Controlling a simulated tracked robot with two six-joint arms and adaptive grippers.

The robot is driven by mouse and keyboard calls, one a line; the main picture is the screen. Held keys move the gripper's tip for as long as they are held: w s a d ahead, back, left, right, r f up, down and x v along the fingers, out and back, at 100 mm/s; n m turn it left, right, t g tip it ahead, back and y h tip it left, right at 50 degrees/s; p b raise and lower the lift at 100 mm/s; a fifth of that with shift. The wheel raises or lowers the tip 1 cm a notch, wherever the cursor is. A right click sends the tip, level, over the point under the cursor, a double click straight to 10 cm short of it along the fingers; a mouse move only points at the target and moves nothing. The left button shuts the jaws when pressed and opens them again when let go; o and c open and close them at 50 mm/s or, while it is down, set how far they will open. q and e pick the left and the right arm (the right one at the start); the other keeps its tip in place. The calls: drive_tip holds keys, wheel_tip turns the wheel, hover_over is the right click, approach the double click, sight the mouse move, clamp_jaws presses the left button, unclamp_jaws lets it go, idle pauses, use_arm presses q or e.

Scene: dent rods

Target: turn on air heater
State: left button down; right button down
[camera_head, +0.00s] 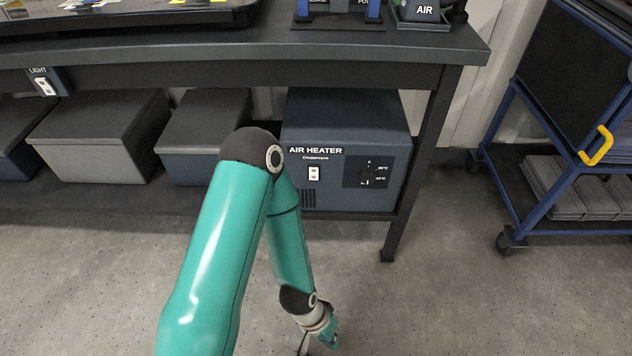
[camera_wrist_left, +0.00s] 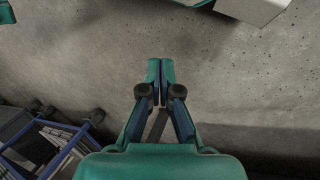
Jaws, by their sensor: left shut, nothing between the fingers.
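The air heater (camera_head: 345,140) is a dark blue-grey box on the lower shelf under the workbench. Its front carries a small white switch (camera_head: 313,173) below the "AIR HEATER" label and a black dial panel (camera_head: 366,172) to the right. I cannot tell the switch's position. My left arm passes in front of the heater's left side. My left gripper (camera_head: 329,340) is low over the floor, below and apart from the heater, partly cut off by the frame. The left wrist view shows its fingers (camera_wrist_left: 160,72) shut and empty. My right gripper is not in view.
The workbench (camera_head: 380,48) overhangs the heater, with a leg (camera_head: 417,165) at its right. Lidded bins (camera_head: 100,135) fill the shelf leftward. A light switch (camera_head: 45,86) hangs under the bench edge. A blue-framed cart (camera_head: 540,215) stands right. The floor in front is clear.

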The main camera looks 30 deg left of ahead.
use_arm(q)
drive_tip(key=w+a+r+n+t+y+b, duration=0.1)
drive_tip(key=w+a+r+n+t+y, duration=0.2)
drive_tip(key=w+n, duration=0.4)
drive_tip(key=w+a+r+n+t+y+b, duration=0.1)
drive_tip(key=w+a+n+t+y, duration=0.2)
drive_tip(key=w+a+n+t, duration=0.35)
drive_tip(key=w+a+r+n+t+y, duration=0.1)
drive_tip(key=a+r+n+t+y, duration=0.1)
drive_tip(key=a+r+n+y, duration=0.1)
drive_tip(key=w+a+r+n+t+y+b, duration=0.1)
drive_tip(key=w+a+r+n+t+y, duration=0.1)
drive_tip(key=r+n, duration=0.4)
wheel_tip(320, 180, up, 3)
drive_tip(key=shift+a+f+y, duration=0.2)
drive_tip(key=shift+a+y, duration=0.7)
drive_tip(key=p, duration=0.8)
approach(314, 179)
drive_tip(key=x, duration=0.6)
drive_tip(key=shift+a, duration=0.1)
drive_tip(key=shift+w+a, duration=0.25)
drive_tip(key=shift+w, duration=0.2)
